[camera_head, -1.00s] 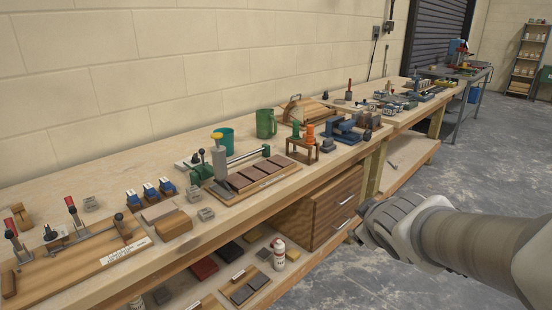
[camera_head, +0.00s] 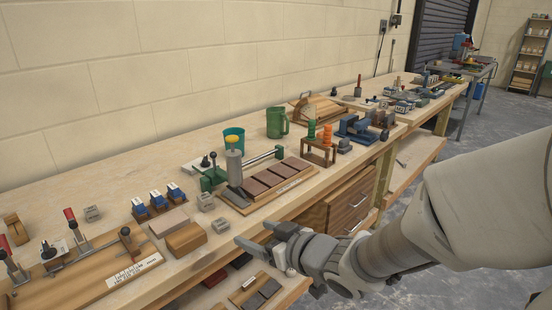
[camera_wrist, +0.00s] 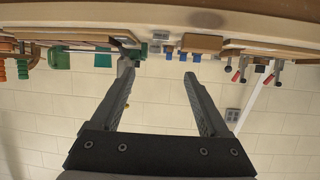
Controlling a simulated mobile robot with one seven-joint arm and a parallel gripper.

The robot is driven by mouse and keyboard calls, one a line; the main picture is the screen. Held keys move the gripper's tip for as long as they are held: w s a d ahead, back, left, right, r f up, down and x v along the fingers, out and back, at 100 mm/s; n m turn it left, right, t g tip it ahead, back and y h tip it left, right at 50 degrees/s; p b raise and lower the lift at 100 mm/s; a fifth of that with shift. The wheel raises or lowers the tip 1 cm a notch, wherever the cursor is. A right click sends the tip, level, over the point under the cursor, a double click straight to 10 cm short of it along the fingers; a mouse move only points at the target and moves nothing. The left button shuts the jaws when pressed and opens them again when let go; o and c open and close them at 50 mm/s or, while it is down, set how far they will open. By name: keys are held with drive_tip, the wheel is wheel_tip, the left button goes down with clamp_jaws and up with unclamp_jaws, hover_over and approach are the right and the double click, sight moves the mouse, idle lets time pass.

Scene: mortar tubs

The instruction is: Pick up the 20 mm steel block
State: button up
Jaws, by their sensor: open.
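Several small grey metal blocks stand on the bench: one (camera_head: 206,200) behind the tan wooden block, one (camera_head: 221,226) near the front edge, and one (camera_head: 92,213) farther left. I cannot read their sizes, so I cannot tell which is the 20 mm one. My gripper (camera_head: 254,232) is open and empty at the bench's front edge, just right of the front grey block and apart from it. In the wrist view the scene is upside down, and a grey block (camera_wrist: 160,35) shows beyond the gap between the open fingers (camera_wrist: 158,68).
A tan wooden block (camera_head: 186,239) lies left of the front grey block. A green clamp fixture with brown plates (camera_head: 268,180) stands behind my gripper. Blue-topped pieces (camera_head: 157,203) and a toggle-clamp board (camera_head: 95,270) are left. A lower shelf holds a tile board (camera_head: 255,290).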

sight(221, 224)
drive_tip(key=b+x, duration=0.1)
drive_tip(key=x, duration=0.4)
drive_tip(key=b+x, duration=0.1)
drive_tip(key=x, duration=0.5)
drive_tip(key=f+b+x, duration=0.1)
drive_tip(key=x, duration=0.4)
drive_tip(key=shift+f, duration=0.1)
drive_tip(key=shift+d, duration=0.1)
clamp_jaws()
